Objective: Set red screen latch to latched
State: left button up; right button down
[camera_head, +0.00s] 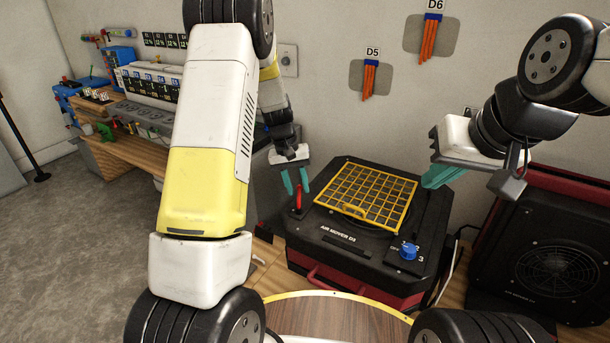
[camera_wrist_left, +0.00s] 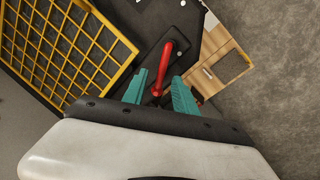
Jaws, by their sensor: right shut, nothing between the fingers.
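The red screen latch (camera_head: 298,197) stands at the left edge of the black air mover D5 (camera_head: 342,240). Beside it, a yellow grid screen (camera_head: 367,195) lies on the air mover's top. My left gripper (camera_head: 289,181) is open, pointing down at the latch. In the left wrist view, the red latch lever (camera_wrist_left: 164,68) shows between the two teal fingers (camera_wrist_left: 159,92) with gaps at its sides. I cannot tell whether either finger touches it. My right gripper (camera_head: 438,177) is shut and empty, above the right side of the air mover.
A blue knob (camera_head: 408,252) sits at the air mover's front right corner. A second dark red and black air mover (camera_head: 555,260) stands to the right. A wooden round top (camera_head: 335,318) is in front. Orange strips hang on the wall under D5 (camera_head: 370,78) and D6 (camera_head: 429,40).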

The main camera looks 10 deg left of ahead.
pick_arm(q)
grip_shut()
dwell(1.4)
